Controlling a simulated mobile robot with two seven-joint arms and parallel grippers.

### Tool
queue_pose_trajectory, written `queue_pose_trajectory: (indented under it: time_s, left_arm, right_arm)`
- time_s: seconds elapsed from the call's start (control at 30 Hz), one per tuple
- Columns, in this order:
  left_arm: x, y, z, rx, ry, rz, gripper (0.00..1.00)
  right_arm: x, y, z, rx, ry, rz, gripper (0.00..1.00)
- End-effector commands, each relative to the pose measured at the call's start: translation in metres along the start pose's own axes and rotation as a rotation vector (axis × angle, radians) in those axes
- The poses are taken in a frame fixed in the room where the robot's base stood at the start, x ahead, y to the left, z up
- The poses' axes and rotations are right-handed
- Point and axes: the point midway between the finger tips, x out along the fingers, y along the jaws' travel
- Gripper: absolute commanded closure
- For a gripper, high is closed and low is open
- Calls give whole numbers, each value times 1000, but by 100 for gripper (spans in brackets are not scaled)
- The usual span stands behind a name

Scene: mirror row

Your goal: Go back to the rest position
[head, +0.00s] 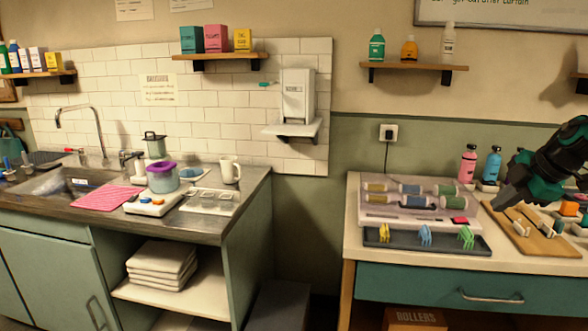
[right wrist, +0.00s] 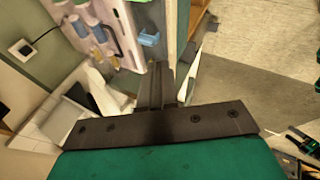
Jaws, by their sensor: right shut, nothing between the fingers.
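My right gripper (head: 499,203) comes in from the right in the head view, over the right-hand table (head: 352,237). It hangs above the left part of a wooden board (head: 541,245) with small white pieces on it. In the right wrist view the fingers of my right gripper (right wrist: 158,82) are together, with nothing between them. Whether the tips touch anything below cannot be told. My left gripper is not in view.
Left of the gripper, a pale rack of rollers (head: 410,216) stands behind a dark tray (head: 372,242) with coloured clips. A pink bottle (head: 467,165) and a blue bottle (head: 492,165) stand behind. Orange-topped items (head: 569,209) crowd the right.

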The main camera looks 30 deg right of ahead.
Motion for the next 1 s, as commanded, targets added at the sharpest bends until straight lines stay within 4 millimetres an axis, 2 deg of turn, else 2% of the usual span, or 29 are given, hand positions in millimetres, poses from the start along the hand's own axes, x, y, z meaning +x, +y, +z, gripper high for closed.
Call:
queue_pose_trajectory:
  time_s: [0.03,0.1,0.27,0.37,0.5,0.6,0.8,1.0]
  left_arm:
    - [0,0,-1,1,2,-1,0]
    - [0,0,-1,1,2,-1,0]
    - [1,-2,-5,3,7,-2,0]
    - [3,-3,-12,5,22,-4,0]
    - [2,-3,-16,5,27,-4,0]
    - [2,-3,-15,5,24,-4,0]
    - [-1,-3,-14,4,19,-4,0]
    - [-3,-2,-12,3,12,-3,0]
  right_arm:
    - [0,0,0,0,0,0,100]
    - [35,-17,-17,-14,65,-27,100]
    - [98,-52,-55,-40,198,-52,100]
    - [139,-83,-86,-43,294,-64,100]
    - [191,-138,-136,-14,437,-68,100]
    - [219,-179,-174,29,528,-58,100]
    - [249,-254,-242,168,654,-21,100]
    - [257,-315,-294,353,696,22,100]
